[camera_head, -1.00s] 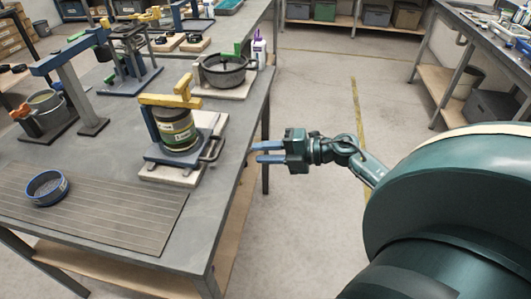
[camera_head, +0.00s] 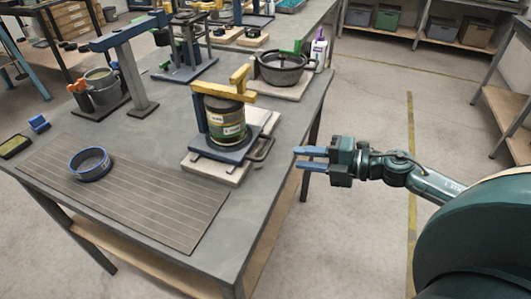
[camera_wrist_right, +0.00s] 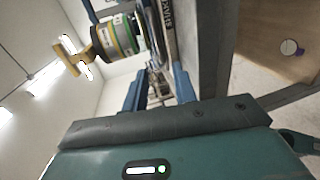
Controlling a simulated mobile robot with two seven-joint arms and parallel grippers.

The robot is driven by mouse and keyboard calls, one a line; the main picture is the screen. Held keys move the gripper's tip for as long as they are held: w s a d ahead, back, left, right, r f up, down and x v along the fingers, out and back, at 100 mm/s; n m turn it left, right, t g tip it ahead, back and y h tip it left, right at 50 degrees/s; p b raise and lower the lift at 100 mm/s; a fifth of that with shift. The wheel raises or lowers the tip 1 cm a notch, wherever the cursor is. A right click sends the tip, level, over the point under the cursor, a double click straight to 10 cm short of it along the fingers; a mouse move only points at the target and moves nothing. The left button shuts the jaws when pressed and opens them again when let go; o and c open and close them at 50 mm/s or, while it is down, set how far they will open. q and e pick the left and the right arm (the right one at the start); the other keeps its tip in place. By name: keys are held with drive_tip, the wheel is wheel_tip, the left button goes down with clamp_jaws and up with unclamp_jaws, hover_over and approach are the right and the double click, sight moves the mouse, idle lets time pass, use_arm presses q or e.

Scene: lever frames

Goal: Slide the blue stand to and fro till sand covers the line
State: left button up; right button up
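The blue stand (camera_head: 222,153) sits on a pale base plate (camera_head: 203,171) on the table. It carries a tin with a green and yellow label (camera_head: 226,124), with a yellow clamp bar (camera_head: 224,88) over the top. A dark looped handle (camera_head: 263,151) sticks out from its right side. My right gripper (camera_head: 298,158) is open and empty, just right of the handle and apart from it. In the right wrist view, the open fingers (camera_wrist_right: 158,92) point toward the stand, and the tin (camera_wrist_right: 118,37) is at upper left. No sand or line can be made out. My left gripper is not in view.
A blue ring-shaped sieve (camera_head: 90,163) lies on a ribbed mat (camera_head: 130,190) at front left. A dark pan (camera_head: 281,68) and a white bottle (camera_head: 318,50) stand behind the stand. A blue press frame (camera_head: 139,75) stands to the left. Floor right of the table is clear.

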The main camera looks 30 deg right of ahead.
sight(265, 152)
drive_tip(key=p+x, duration=0.1)
drive_tip(key=x, duration=0.9)
drive_tip(key=shift+w+a+f, duration=0.1)
drive_tip(key=shift+w+a, duration=0.05)
drive_tip(key=shift+w, duration=0.05)
clamp_jaws()
